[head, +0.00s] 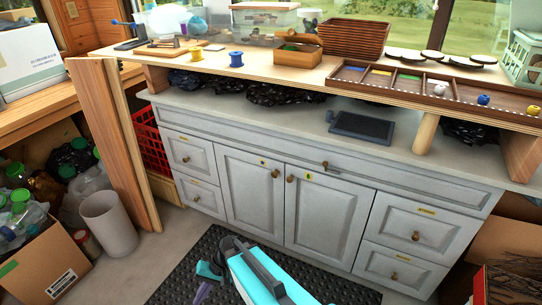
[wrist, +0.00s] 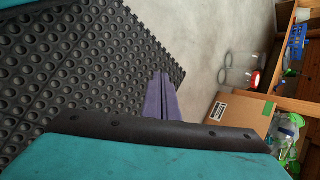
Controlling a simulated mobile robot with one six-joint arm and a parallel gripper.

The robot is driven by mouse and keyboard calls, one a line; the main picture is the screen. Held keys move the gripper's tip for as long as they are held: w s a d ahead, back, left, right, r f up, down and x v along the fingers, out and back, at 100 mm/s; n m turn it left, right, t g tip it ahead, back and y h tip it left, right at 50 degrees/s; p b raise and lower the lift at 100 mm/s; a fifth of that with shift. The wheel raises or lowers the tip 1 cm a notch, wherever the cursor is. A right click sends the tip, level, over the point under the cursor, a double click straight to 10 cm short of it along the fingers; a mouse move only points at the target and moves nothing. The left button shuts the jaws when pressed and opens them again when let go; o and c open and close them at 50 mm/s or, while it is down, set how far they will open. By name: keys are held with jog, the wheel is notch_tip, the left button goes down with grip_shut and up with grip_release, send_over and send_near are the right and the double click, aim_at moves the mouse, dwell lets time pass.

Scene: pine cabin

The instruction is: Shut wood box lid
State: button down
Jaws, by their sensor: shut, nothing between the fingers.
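A small wood box (head: 297,57) stands on the raised wooden shelf, near its back middle. A brown panel (head: 304,39) rises at its back and looks like its lid, tilted up. Something green shows at the box's top. My gripper (wrist: 162,78) shows purple fingers lying together with nothing between them, over the black floor mat. In the head view my gripper (head: 203,293) is low at the bottom, far below and in front of the box. The box is not in the wrist view.
The raised shelf (head: 390,97) stands on a grey cabinet (head: 300,195). A sectioned tray (head: 440,90) lies at right. A dotted mat (head: 340,287) covers the floor.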

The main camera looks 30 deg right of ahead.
jog(key=s+d+f+n+g+h, duration=0.2)
jog(key=s+f+n+g+h, duration=0.15)
jog(key=s+f, duration=0.8)
jog(key=s+d+f+n+g+h, duration=0.1)
jog(key=s+d+h, duration=0.3)
jog(key=d, duration=0.5)
jog(key=shift+s+f+n+h+b, duration=0.35)
jog(key=shift+s+n, duration=0.15)
jog(key=shift+n, duration=0.05)
